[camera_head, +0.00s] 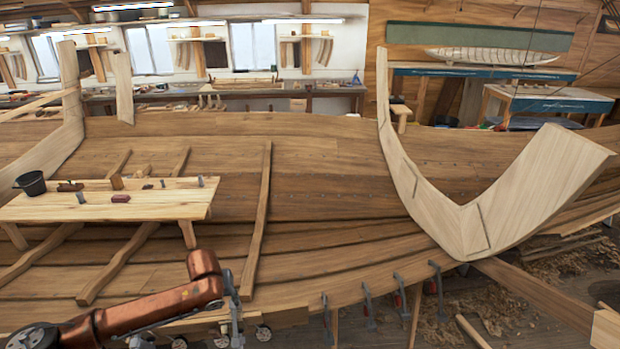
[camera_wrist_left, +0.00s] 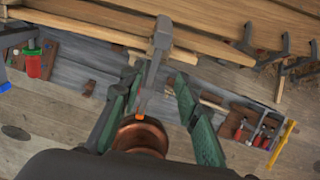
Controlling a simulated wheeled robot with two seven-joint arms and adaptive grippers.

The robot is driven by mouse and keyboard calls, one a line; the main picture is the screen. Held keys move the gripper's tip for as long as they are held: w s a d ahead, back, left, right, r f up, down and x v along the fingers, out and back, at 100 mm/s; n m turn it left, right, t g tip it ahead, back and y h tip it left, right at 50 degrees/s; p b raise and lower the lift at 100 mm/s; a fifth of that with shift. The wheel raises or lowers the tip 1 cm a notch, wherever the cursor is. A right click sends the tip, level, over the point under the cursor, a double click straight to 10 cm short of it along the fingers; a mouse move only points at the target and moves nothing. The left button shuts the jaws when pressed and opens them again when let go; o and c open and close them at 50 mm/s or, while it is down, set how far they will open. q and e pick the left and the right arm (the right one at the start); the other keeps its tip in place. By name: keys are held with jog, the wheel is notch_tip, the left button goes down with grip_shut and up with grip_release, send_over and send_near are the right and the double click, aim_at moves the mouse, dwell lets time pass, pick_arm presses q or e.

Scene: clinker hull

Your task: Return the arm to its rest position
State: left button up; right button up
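My left arm, with a copper-coloured link (camera_head: 150,306), comes in from the lower left of the head view and ends at the lower edge of the hull. In the left wrist view the green fingers of my left gripper (camera_wrist_left: 157,80) stand apart. A grey clamp (camera_wrist_left: 160,38) on the plank edge shows between and beyond them; the fingers do not appear closed on it. Whether they touch it I cannot tell. My right arm and gripper are out of view.
The planked hull (camera_head: 330,165) fills the middle. Several clamps (camera_head: 368,305) hang along its lower edge. A plank bench (camera_head: 150,205) with a black bucket (camera_head: 31,183) stands at left. A large curved timber (camera_head: 440,215) rises at right. Tool trays (camera_wrist_left: 262,130) lie below, in the wrist view.

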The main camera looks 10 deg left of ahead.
pick_arm(q)
jog(key=s+d+f+n+h, duration=0.3)
jog(key=s+d+f+n, duration=0.85)
jog(key=d+f, duration=0.35)
jog(key=s+a+f+n+y, duration=0.1)
jog(key=s+a+f+n, duration=0.1)
jog(key=s+a+n, duration=0.4)
jog(key=s+a+f+n+y, duration=0.1)
jog(key=s+a+n, duration=0.1)
jog(key=s+n, duration=0.6)
jog(key=s+a+f+n+y, duration=0.1)
jog(key=s+a+f+n, duration=0.1)
jog(key=s+a+n, duration=0.55)
jog(key=s+d+f+m+g+b, duration=0.1)
jog(key=d+f+b, duration=0.15)
jog(key=f, duration=1.45)
jog(key=s+d+f+m+b, duration=0.1)
jog(key=f+b, duration=0.3)
jog(key=f, duration=1.3)
jog(key=s+f+g+b, duration=0.1)
jog(key=s+f+b, duration=0.2)
jog(key=s+f, duration=0.7)
jog(key=s+f+b, duration=0.3)
jog(key=s+f, duration=0.7)
jog(key=f, duration=0.7)
jog(key=shift+s+d+m+g+h+b, duration=0.3)
jog(key=shift+s+g, duration=0.1)
